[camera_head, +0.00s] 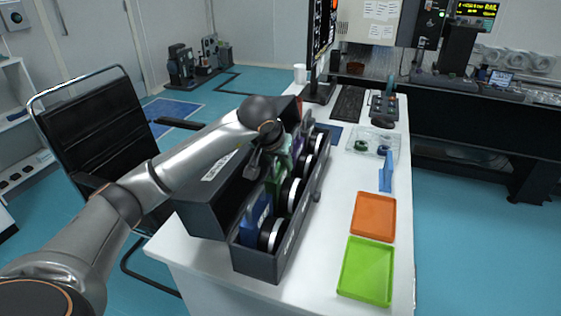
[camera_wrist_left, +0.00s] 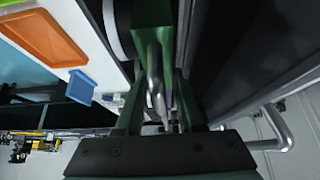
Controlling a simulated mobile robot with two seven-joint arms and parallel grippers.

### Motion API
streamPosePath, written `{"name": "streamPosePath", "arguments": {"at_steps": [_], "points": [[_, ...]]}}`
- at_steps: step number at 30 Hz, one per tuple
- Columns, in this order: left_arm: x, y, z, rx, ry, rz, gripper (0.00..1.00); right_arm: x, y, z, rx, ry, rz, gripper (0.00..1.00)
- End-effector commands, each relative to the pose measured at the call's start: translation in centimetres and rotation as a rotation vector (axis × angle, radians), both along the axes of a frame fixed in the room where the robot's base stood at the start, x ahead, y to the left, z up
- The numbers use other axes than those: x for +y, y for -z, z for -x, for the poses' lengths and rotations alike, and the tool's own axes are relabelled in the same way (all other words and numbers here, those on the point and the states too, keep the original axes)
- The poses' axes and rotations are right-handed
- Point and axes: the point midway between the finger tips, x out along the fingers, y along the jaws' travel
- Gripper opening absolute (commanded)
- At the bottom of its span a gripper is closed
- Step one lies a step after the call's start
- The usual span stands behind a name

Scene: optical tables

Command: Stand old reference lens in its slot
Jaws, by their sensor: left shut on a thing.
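A dark open case (camera_head: 262,262) on the white table holds several lenses in a row, with black-rimmed round mounts and coloured frames. A blue-framed lens (camera_head: 257,215) is nearest; green-framed ones come behind it, and the far ones are partly hidden by my arm. My left gripper (camera_head: 266,160) is down at the middle of the row, shut on the metal handle of a green-framed lens (camera_wrist_left: 152,14). In the left wrist view the handle lies between the fingertips (camera_wrist_left: 162,85). Which lens is the old reference one, and whether the held one is fully seated, I cannot tell. My right gripper is not in view.
The case's lid (camera_head: 205,200) stands open along its left side. An orange tray (camera_head: 373,216), a green tray (camera_head: 367,270), a blue item (camera_head: 386,172) and a clear box (camera_head: 373,141) lie to the right. A chair (camera_head: 95,130) stands left. Bare tabletop lies between case and trays.

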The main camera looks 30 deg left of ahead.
Motion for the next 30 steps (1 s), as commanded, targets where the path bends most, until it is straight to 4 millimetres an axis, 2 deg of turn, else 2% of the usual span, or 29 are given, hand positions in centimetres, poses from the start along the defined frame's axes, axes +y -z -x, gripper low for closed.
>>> {"name": "streamPosePath", "arguments": {"at_steps": [22, 23, 30], "points": [[0.03, 0.73, -0.07, -0.005, 0.0, 0.0, 0.0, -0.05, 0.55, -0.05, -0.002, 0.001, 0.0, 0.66], [0.02, 0.66, -0.08, -0.005, 0.0, 0.0, 0.4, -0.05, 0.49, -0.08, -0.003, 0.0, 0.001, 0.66], [0.01, 0.77, -0.03, -0.002, 0.0, 0.0, 0.67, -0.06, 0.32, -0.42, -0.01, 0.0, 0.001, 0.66]]}}
